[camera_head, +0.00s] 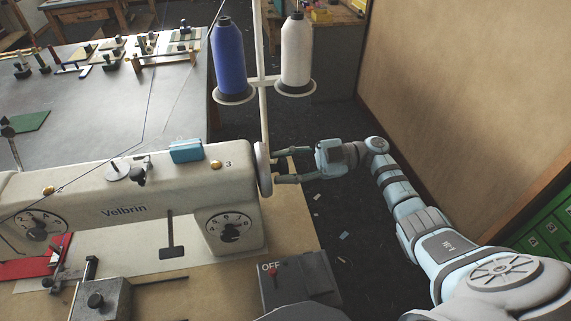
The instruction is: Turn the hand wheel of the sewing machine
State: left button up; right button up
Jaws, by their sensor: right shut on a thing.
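The cream sewing machine (140,195), marked Velbrin, stands on a wooden table at the lower left. Its grey-white hand wheel (263,169) sits at the right end of the machine, seen nearly edge-on. My right gripper (275,166) reaches in from the right and is shut on the hand wheel, one finger towards the far side and one towards the near side. The fingertips are partly hidden by the wheel's rim. My left gripper is not in view.
A blue thread cone (228,58) and a white thread cone (296,50) stand on a pole behind the wheel. A grey switch box (300,282) marked OFF is at the table's near right. A brown partition (460,90) rises on the right. Dark floor lies between.

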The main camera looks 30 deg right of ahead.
jog(key=shift+s+f, duration=0.1)
jog(key=shift+f, duration=0.05)
jog(key=o, duration=1)
jog(key=shift+o, duration=0.9)
jog(key=shift+a, duration=0.15)
jog(key=v, duration=1.2)
